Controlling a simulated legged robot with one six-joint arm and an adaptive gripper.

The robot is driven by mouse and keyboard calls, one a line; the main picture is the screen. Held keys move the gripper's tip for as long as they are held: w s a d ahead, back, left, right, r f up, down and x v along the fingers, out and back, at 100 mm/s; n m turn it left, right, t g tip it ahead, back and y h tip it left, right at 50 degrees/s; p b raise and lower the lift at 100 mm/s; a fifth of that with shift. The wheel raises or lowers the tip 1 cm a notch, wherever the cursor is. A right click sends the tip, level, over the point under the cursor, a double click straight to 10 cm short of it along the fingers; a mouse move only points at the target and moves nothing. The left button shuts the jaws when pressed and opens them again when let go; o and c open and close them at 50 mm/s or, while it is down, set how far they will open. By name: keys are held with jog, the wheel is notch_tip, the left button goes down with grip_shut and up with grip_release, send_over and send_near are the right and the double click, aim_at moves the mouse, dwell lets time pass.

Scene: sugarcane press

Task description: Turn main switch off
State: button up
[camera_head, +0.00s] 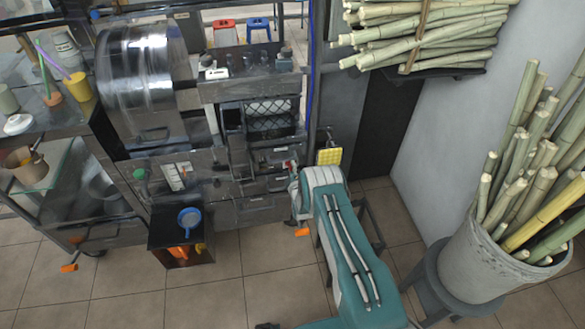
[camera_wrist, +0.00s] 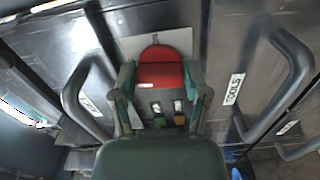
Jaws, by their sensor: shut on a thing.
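The main switch (camera_wrist: 160,72) is a red, rounded knob on a pale plate, in the upper middle of the wrist view. My gripper (camera_wrist: 160,84) has one finger on each side of the red knob and is shut on it. In the head view, my gripper (camera_head: 293,178) is at the front of the metal press cabinet, and only a small red patch (camera_head: 288,165) of the switch shows beside it. Small green and yellow parts (camera_wrist: 168,116) show below the knob, between the fingers. My arm hides part of the cabinet front.
Drawer handles stand out left (camera_wrist: 82,98) and right (camera_wrist: 282,80) of my gripper. The press cabinet (camera_head: 255,205) has a steel drum (camera_head: 140,70). A bucket of sugarcane (camera_head: 470,260) stands at right. A small black stand (camera_head: 175,250) is at left. Tiled floor lies open in front.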

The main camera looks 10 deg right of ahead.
jog(key=shift+a+f+n, duration=0.15)
jog(key=shift+a+n, duration=0.05)
jog(key=shift+n, duration=0.4)
jog(key=shift+s, duration=0.1)
jog(key=o, duration=1.2)
jog(key=shift+a+f, duration=0.1)
jog(key=shift+f, duration=0.05)
jog(key=shift+c, duration=0.2)
jog(key=s, duration=1.2)
